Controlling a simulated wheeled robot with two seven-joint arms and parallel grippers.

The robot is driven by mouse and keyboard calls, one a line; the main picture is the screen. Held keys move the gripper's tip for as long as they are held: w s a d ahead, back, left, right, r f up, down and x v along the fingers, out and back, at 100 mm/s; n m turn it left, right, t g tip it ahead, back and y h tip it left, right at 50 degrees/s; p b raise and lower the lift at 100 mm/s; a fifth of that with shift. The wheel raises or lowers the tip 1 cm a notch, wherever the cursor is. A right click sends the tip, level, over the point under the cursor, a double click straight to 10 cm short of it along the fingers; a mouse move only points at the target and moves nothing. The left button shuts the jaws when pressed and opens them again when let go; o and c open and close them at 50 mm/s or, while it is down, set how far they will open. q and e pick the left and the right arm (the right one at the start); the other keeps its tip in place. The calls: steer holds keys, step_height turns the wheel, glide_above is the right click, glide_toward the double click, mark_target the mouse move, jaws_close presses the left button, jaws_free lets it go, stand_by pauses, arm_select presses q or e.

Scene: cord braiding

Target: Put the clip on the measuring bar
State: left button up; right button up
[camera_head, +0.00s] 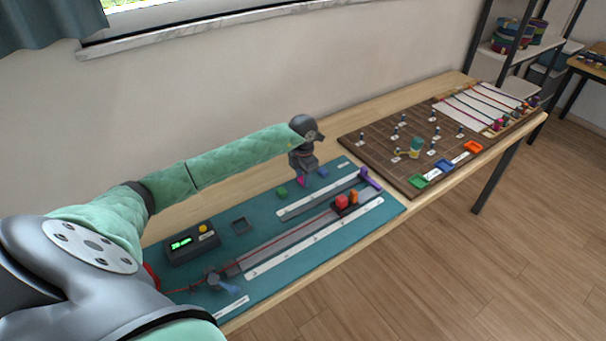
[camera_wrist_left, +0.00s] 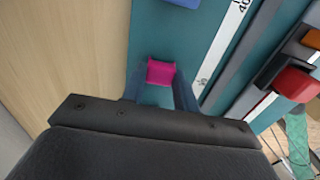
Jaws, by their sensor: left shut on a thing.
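My left gripper (camera_head: 301,178) reaches over the teal mat and points down. It is shut on a magenta clip (camera_head: 300,181). In the left wrist view the clip (camera_wrist_left: 160,72) sits between the two fingertips (camera_wrist_left: 160,88). The measuring bar (camera_head: 322,201), a grey strip with a white scale beside it, lies on the mat to the right of the gripper. In the left wrist view its white scale (camera_wrist_left: 222,48) runs to the right of the clip, with a gap between them. A purple piece (camera_head: 370,178) is at the bar's far end. My right gripper is not in view.
A red block (camera_head: 341,202) and an orange block (camera_head: 354,196) sit on the front rail. A pegboard (camera_head: 385,150) stands right.

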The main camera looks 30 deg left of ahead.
arm_select(q)
steer(key=shift+f, duration=0.2)
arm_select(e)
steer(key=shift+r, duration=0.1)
arm_select(q)
steer(key=o, duration=0.9)
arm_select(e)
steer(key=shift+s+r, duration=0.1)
arm_select(q)
steer(key=shift+r, duration=0.2)
steer(key=shift+r, duration=0.1)
steer(key=shift+r+b, duration=0.3)
step_height(320, 180, up, 11)
steer(key=b, duration=0.4)
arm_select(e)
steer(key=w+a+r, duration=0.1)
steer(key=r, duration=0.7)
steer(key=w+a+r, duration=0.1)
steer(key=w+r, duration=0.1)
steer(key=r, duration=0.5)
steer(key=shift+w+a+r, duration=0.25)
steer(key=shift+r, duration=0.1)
arm_select(q)
steer(key=shift+r, duration=0.1)
